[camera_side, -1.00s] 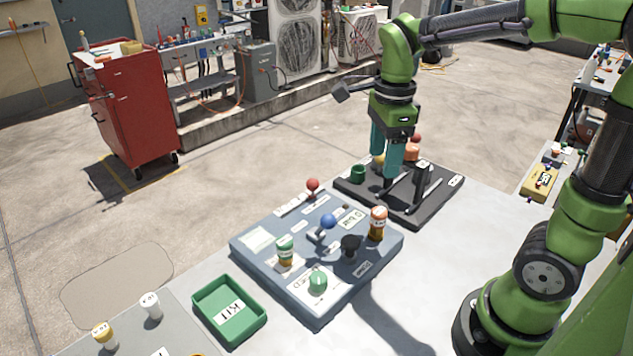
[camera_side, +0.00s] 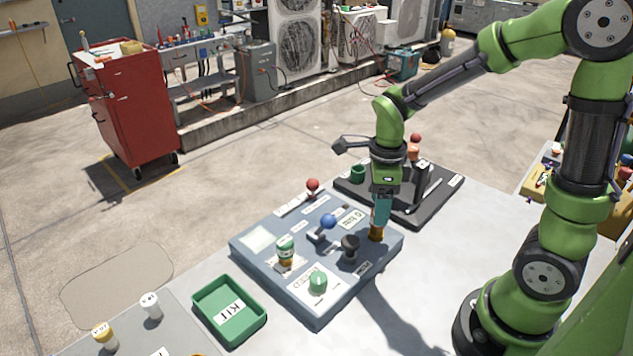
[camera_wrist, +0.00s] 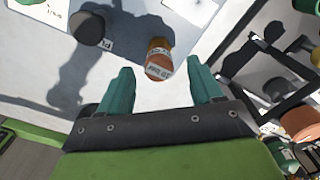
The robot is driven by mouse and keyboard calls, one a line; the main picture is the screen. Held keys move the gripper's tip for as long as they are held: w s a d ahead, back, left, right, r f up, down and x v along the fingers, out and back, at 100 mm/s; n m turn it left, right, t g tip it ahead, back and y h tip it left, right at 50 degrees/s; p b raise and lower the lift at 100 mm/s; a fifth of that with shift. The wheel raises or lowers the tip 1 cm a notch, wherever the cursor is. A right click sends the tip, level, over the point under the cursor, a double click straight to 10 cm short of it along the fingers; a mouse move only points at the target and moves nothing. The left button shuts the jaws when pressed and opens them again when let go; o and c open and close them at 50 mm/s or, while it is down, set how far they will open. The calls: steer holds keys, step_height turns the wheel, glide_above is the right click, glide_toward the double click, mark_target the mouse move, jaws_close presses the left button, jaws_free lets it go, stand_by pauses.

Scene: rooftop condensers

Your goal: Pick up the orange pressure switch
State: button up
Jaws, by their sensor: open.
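The orange pressure switch (camera_side: 376,236), a small orange cylinder with a white label, stands at the right corner of the blue-grey board (camera_side: 315,312). My gripper (camera_side: 381,222) is directly above it in the side view and hides most of it. In the wrist view, the switch (camera_wrist: 159,56) lies between and slightly beyond the two teal fingertips (camera_wrist: 163,75), with space on both sides. The fingers are open and empty. Whether they reach down around the switch cannot be told.
A black knob (camera_side: 350,246) stands close left of the switch. The board also carries a blue-ball lever (camera_side: 328,222), a green-and-orange cylinder (camera_side: 286,250) and a green button (camera_side: 318,282). A black rack (camera_side: 442,188) is behind; a green KIT tray (camera_side: 208,310) is at front left.

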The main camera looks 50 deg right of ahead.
step_height(320, 180, down, 5)
steer(key=shift+f, duration=0.1)
steer(key=shift+c, duration=0.4)
